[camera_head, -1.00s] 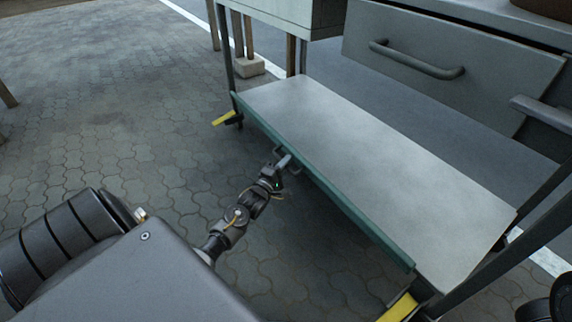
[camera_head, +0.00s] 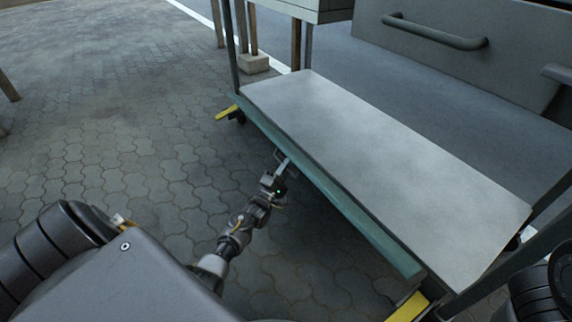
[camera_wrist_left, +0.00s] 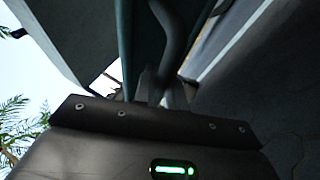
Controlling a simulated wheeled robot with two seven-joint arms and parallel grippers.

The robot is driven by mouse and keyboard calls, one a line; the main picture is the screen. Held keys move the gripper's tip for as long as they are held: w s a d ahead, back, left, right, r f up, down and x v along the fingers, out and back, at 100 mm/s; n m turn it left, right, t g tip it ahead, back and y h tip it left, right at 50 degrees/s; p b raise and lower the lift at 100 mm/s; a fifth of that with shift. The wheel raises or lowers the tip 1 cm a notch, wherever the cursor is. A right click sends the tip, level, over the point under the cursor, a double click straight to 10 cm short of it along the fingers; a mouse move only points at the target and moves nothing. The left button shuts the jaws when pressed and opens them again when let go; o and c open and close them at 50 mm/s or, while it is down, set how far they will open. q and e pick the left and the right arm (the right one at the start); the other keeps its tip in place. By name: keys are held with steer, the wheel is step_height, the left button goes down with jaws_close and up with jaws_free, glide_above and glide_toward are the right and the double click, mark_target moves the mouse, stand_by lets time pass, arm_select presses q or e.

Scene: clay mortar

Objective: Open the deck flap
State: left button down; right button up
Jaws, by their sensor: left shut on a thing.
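The deck flap (camera_head: 345,203) is a long green panel along the near edge of the cart's grey lower deck. It leans outward, so its face shows as a narrow strip. A bar handle (camera_head: 280,156) sticks out from it. My left gripper (camera_head: 279,172) is shut on this handle, close to the flap. In the left wrist view the handle (camera_wrist_left: 172,45) runs down to the jaws, beside the flap's edge (camera_wrist_left: 124,45); the fingertips are dark and hard to make out. My right gripper is not in view.
The grey deck board (camera_head: 385,145) lies flat and bare. A grey drawer front with a bar handle (camera_head: 435,34) is above it at the upper right. Yellow pedals (camera_head: 227,112) (camera_head: 408,307) stick out by the wheels. The paving (camera_head: 110,130) at left is clear.

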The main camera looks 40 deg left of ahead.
arm_select(q)
steer(key=shift+f, duration=0.85)
steer(key=shift+w, duration=0.1)
steer(key=c, duration=1.5)
jaws_free()
steer(key=shift+o, duration=0.2)
